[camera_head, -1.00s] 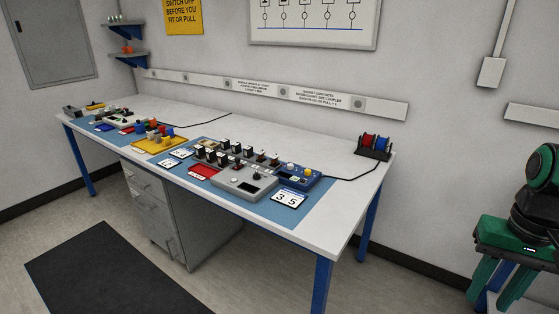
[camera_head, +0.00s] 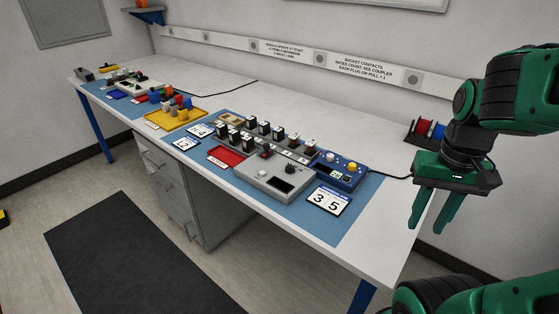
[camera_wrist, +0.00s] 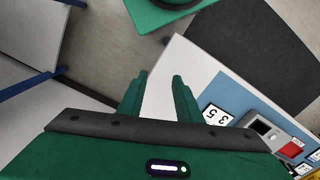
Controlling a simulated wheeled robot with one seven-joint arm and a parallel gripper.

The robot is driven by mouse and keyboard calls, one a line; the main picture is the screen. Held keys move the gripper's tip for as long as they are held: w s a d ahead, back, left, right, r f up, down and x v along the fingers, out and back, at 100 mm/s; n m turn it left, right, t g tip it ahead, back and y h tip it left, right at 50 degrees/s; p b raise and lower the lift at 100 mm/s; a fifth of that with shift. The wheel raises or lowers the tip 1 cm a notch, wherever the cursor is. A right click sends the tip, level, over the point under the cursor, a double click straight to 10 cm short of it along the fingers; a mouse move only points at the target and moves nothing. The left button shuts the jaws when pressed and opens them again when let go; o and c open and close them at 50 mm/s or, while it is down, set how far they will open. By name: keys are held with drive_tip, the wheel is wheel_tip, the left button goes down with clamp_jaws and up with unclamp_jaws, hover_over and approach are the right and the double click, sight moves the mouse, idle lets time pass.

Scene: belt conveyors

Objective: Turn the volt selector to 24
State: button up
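A grey box (camera_head: 262,182) with a black knob (camera_head: 290,168) and a dark display window (camera_head: 283,187) sits on the blue mat near the bench's front edge. A blue unit (camera_head: 345,181) with a white and a yellow knob stands just right of it. I cannot read which of these is the volt selector, nor any scale or setting. In the wrist view, part of the grey box (camera_wrist: 258,127) shows at the right. My green gripper (camera_head: 430,226) is open and empty, right of the bench and apart from both units. Its fingers (camera_wrist: 160,78) point past the bench corner.
A card reading 3 5 (camera_head: 328,200) lies right of the grey box. A red tray (camera_head: 226,156), several black modules and a yellow tray (camera_head: 174,117) are to the left. The bench's white right end (camera_head: 375,245) is bare.

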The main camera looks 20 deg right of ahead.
drive_tip(key=shift+d, duration=0.15)
drive_tip(key=n+t+y, duration=0.3)
drive_tip(key=n+t, duration=0.1)
drive_tip(key=n, duration=1.2)
hover_over(293, 168)
drive_tip(key=s+d, duration=0.2)
drive_tip(key=s, duration=0.1)
drive_tip(key=x, duration=1)
drive_tip(key=shift+s+d+f, duration=0.2)
drive_tip(key=shift+f, duration=0.2)
drive_tip(key=c, duration=0.7)
drive_tip(key=shift+d, duration=0.25)
drive_tip(key=shift+c, duration=0.2)
drive_tip(key=shift+a, duration=0.1)
